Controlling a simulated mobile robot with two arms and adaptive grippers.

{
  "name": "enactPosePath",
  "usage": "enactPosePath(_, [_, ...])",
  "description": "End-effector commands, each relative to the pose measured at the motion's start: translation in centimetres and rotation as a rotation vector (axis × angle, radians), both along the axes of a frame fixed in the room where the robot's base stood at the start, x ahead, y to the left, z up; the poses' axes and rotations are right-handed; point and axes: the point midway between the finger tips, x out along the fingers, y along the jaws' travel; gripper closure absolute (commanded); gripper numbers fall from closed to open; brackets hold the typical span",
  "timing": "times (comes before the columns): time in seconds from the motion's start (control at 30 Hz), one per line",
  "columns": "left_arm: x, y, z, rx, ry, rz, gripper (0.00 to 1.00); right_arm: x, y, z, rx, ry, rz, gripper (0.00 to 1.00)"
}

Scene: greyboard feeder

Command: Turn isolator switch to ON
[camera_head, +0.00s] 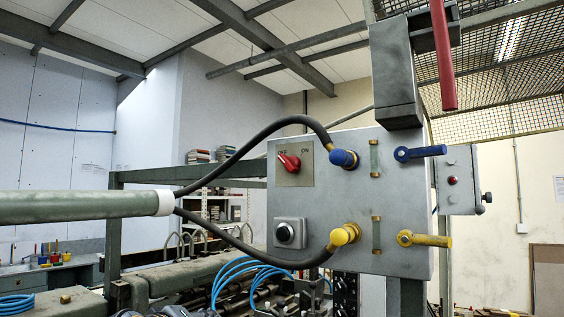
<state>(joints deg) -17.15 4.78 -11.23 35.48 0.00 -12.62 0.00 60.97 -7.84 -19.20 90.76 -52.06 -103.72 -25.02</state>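The isolator switch is a red rotary knob (289,162) on a small grey plate (305,176) at the upper left of the grey control panel (400,202). The plate carries an OFF mark at its upper left and an ON mark at its upper right. The knob appears tilted toward the upper left, on the OFF side. Neither of my grippers can be made out in this view, and nothing touches the knob.
A blue lever valve (418,153) and a yellow lever valve (425,240) sit right of the switch. Black hoses (245,150) run from a green pipe (75,206) to the panel. A black round button (285,233) sits below the switch. A red handle (443,55) hangs above.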

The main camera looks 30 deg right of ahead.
Motion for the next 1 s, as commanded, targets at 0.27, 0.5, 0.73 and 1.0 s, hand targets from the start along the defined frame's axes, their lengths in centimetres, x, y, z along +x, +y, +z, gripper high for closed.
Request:
enactPosePath(0.27, [-0.1, -0.3, 0.3, -0.004, 0.001, -0.002, 1.00, -8.8, 1.5, 21.9, -0.127, -0.229, -0.221, 0.66])
enactPosePath(0.5, [-0.1, -0.6, 0.3, -0.007, 0.002, -0.005, 1.00, -15.7, 2.5, 29.8, -0.153, -0.334, -0.346, 0.66])
enactPosePath(0.73, [-0.1, -0.6, 1.2, -0.007, 0.002, -0.005, 1.00, -16.4, 1.3, 31.1, -0.154, -0.349, -0.371, 0.66])
enactPosePath(1.0, [-0.1, -0.6, 3.9, -0.007, 0.001, -0.004, 1.00, -14.3, -3.7, 31.3, -0.155, -0.347, -0.371, 0.66])
